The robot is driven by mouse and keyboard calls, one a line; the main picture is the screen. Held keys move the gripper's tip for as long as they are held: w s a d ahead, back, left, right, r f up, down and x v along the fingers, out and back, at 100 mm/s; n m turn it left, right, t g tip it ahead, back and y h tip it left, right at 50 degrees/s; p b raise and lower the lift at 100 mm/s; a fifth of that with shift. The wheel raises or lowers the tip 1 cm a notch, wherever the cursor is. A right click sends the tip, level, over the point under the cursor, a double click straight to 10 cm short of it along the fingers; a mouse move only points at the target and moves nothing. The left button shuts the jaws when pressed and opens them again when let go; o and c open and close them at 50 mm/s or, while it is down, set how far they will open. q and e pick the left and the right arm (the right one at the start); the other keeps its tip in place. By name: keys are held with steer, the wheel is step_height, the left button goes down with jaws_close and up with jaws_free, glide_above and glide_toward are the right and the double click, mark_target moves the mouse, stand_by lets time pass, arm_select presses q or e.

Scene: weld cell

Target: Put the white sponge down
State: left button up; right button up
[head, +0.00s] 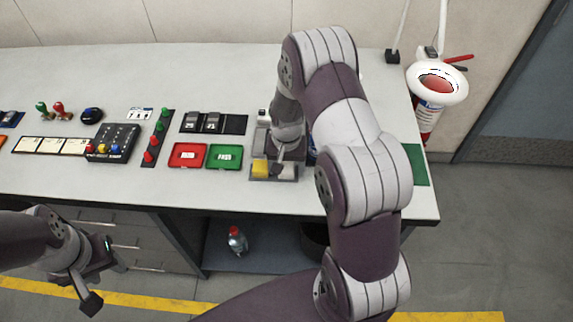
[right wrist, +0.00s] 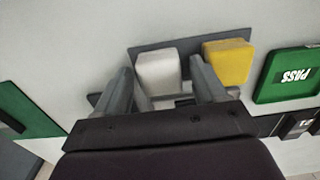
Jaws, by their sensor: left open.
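The white sponge (right wrist: 157,70) lies on a grey tray (right wrist: 190,45) on the bench, left of a yellow sponge (right wrist: 228,62) in the right wrist view. My right gripper (right wrist: 161,76) is open around the white sponge, with a finger on either side and small gaps visible. In the head view my right gripper (head: 278,158) is down at the tray, and the yellow sponge (head: 260,168) shows beside it. The white sponge is mostly hidden there by my gripper. My left gripper (head: 107,284) is open and empty, low in front of the bench.
Red (head: 187,155) and green PASS (head: 225,157) trays lie left of the sponge tray. A control box (head: 114,142) and a strip of coloured knobs (head: 158,137) stand further left. A green mat (head: 416,165) lies at the right end. A bottle (head: 237,241) stands on the shelf below.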

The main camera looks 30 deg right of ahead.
mark_target(286, 168)
steer(key=shift+r, duration=0.3)
step_height(286, 168, up, 12)
steer(key=b, duration=0.1)
steer(key=s+a+r+n+t, duration=0.1)
steer(key=s+a+n, duration=0.5)
steer(key=s, duration=0.7)
steer(key=shift+s+a+n, duration=0.3)
steer(key=shift+a, duration=0.8)
